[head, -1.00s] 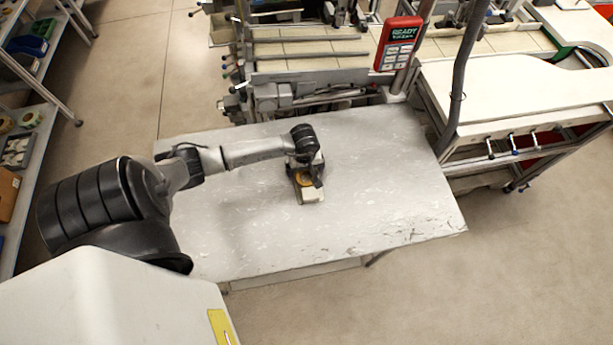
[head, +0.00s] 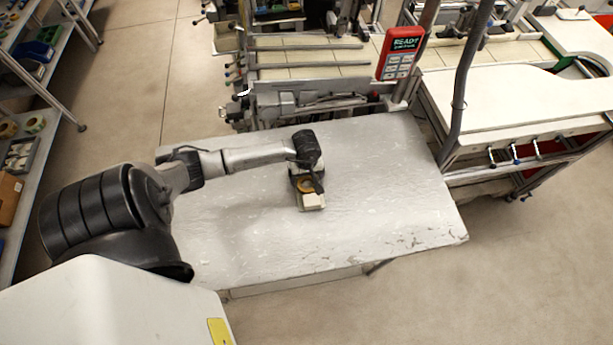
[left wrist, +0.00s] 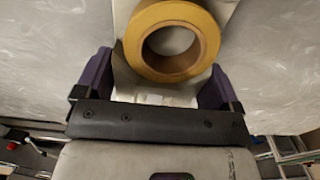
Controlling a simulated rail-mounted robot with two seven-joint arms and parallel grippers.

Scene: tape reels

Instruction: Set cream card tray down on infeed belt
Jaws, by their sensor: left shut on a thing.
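The cream card tray (head: 312,203) is a small pale block in the middle of the grey table, in the head view. A yellow tape reel (head: 305,185) rests on it; the left wrist view shows this reel (left wrist: 172,42) large, with a pale open core. My left gripper (head: 306,180) is shut on the tray; its purple fingers (left wrist: 155,88) stand on both sides of it in the left wrist view. I cannot tell whether the tray touches the table. A light tiled belt (head: 310,57), possibly the infeed belt, lies behind the table. My right gripper is out of view.
The scuffed grey table (head: 390,200) is bare around the tray. A red handheld panel (head: 401,54) reading READY hangs on a post by the machine at the back. A white worktop (head: 520,100) stands at the right. Shelves (head: 40,120) with bins line the left.

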